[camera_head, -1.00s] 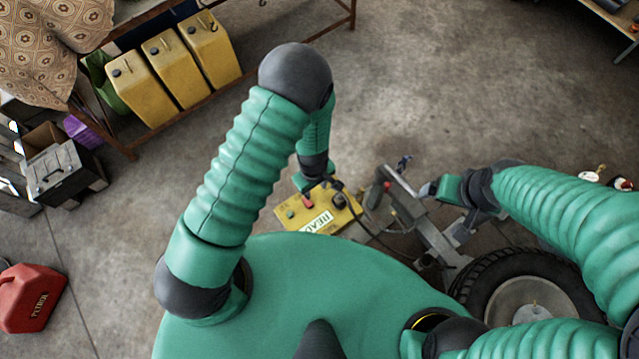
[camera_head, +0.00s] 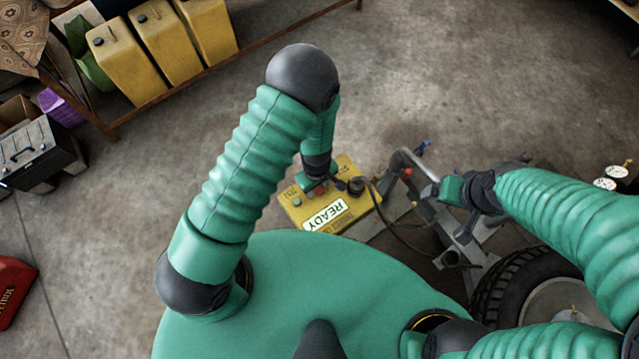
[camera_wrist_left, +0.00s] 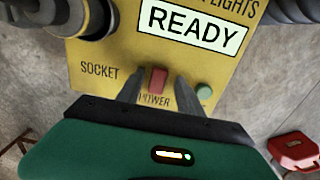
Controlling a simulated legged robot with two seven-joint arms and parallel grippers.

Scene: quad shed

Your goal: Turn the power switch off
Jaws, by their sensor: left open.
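The yellow control box (camera_head: 350,222) sits below my left gripper (camera_head: 318,190) in the head view. In the left wrist view, the red power switch (camera_wrist_left: 157,80) stands above the word POWER on the yellow panel (camera_wrist_left: 105,52). My left gripper (camera_wrist_left: 156,90) is open, with one finger on each side of the switch; whether they touch it cannot be told. In the head view the arm and gripper cover most of the switch. My right gripper (camera_head: 440,191) is at the grey metal frame (camera_head: 422,180); its jaws are too small to read.
A green button (camera_wrist_left: 204,92) is right of the switch, and a white READY label (camera_wrist_left: 190,27) lies above it. A black socket plug (camera_head: 356,186) and cable sit on the box. Yellow cans (camera_head: 128,62) stand on a rack. A wheel (camera_head: 540,300) is at lower right.

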